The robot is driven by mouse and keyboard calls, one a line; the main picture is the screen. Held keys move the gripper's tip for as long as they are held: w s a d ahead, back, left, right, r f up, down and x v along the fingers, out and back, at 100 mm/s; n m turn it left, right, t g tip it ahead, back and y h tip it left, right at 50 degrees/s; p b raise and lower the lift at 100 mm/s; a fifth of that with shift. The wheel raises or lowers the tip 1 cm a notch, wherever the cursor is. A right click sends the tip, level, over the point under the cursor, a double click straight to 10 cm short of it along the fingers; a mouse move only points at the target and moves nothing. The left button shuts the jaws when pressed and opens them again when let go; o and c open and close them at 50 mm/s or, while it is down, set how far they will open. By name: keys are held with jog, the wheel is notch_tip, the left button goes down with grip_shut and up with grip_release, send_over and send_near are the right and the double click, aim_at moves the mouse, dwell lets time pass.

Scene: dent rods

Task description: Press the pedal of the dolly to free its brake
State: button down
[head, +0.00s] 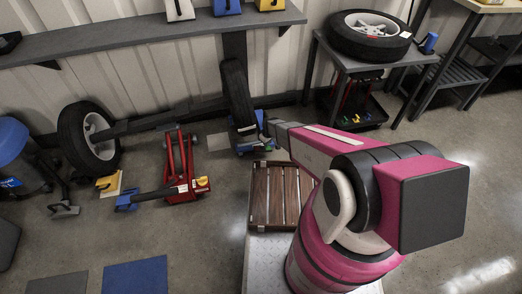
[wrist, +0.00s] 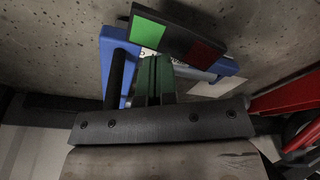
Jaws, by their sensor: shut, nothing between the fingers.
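The blue dolly (head: 248,145) stands on the floor near the wall, under an upright black tyre (head: 236,92). In the wrist view, its blue frame (wrist: 108,62) lies beyond my gripper. A dark pedal bar (wrist: 178,38) with a green patch at left and a red patch at right crosses the frame. My gripper (wrist: 156,62) is shut and empty, its dark green fingers pointing at the pedal bar. Their tips end close to its lower edge; I cannot tell whether they touch. In the head view my arm hides part of the dolly's right side, and the fingertips are hard to make out.
A red jack (head: 182,170) stands left of the dolly. An axle (head: 165,121) with a wheel (head: 88,140) runs along the wall. A slatted wooden pallet (head: 262,195) lies below my arm. A table (head: 345,65) with a tyre stands at right. Floor at far right is clear.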

jog(key=shift+r, duration=2.15)
notch_tip(320, 180, up, 21)
jog(key=m, duration=0.4)
send_over(266, 148)
jog(key=s+d, duration=0.7)
jog(key=d, duration=0.3)
jog(key=s+d+r+m, duration=0.2)
jog(key=s+d+r, duration=0.2)
jog(key=s+r, duration=0.2)
jog(key=s+d+r+m+g+h, duration=0.1)
jog(key=s+d+r+m, duration=0.2)
jog(key=r, duration=0.8)
jog(key=s+d, duration=0.2)
jog(key=s, duration=0.1)
jog(key=shift+s+d, duration=0.15)
jog(key=shift+d, duration=0.1)
